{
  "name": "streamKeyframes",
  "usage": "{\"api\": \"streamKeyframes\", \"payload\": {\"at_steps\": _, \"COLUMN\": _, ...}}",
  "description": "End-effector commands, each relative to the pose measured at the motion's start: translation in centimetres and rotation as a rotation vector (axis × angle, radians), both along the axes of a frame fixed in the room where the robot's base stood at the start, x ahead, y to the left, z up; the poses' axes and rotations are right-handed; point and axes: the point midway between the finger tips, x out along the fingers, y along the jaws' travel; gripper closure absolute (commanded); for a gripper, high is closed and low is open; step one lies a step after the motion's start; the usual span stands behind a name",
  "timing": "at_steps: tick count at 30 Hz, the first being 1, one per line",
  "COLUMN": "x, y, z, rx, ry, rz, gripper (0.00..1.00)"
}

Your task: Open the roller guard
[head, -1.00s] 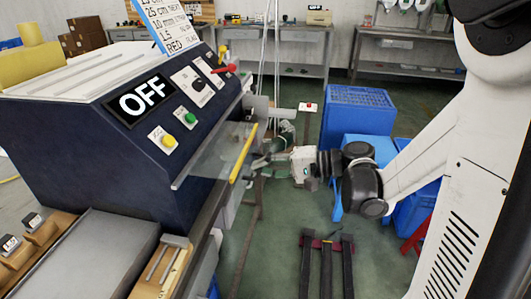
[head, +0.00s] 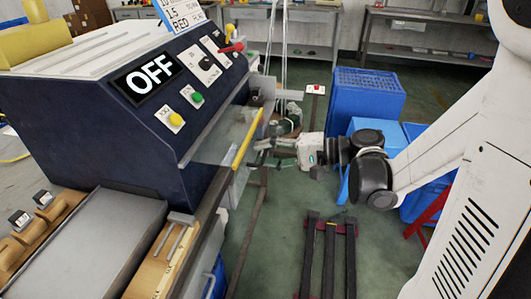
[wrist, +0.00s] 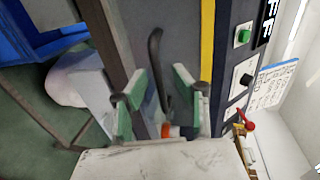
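The roller guard (head: 222,143) is a clear panel with a yellow edge strip (head: 248,138), on the right side of the dark blue machine. It looks lowered over the machine's side. In the wrist view the yellow strip (wrist: 207,45) runs upright, right of the fingers. My gripper (head: 268,153) is just right of the yellow strip in the head view. In the wrist view my gripper (wrist: 160,98) is open, with green-padded fingers apart. A dark curved bar (wrist: 156,60) shows between and beyond the fingers. I cannot tell whether anything touches it.
The machine panel shows an OFF sign (head: 150,76), a green button (head: 197,97) and a red lever (head: 231,48). Blue crates (head: 367,100) stand behind my arm. A dark floor stand (head: 330,245) is below my arm. A metal tray (head: 85,245) lies front left.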

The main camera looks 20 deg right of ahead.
Motion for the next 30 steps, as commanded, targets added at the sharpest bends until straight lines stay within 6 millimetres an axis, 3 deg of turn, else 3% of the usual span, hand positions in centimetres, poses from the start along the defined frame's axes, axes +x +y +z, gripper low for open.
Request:
{"api": "streamKeyframes", "payload": {"at_steps": 8, "x": -0.5, "y": -0.9, "z": 0.2, "rx": 0.0, "ry": 0.001, "rz": -0.001, "gripper": 0.73}}
{"api": "streamKeyframes", "payload": {"at_steps": 21, "x": -4.0, "y": -7.0, "z": 1.7, "rx": 0.0, "ry": 0.0, "rz": -0.004, "gripper": 0.73}}
{"api": "streamKeyframes", "payload": {"at_steps": 30, "x": -5.6, "y": -9.8, "z": 2.4, "rx": 0.0, "ry": 0.0, "rz": -0.002, "gripper": 0.73}}
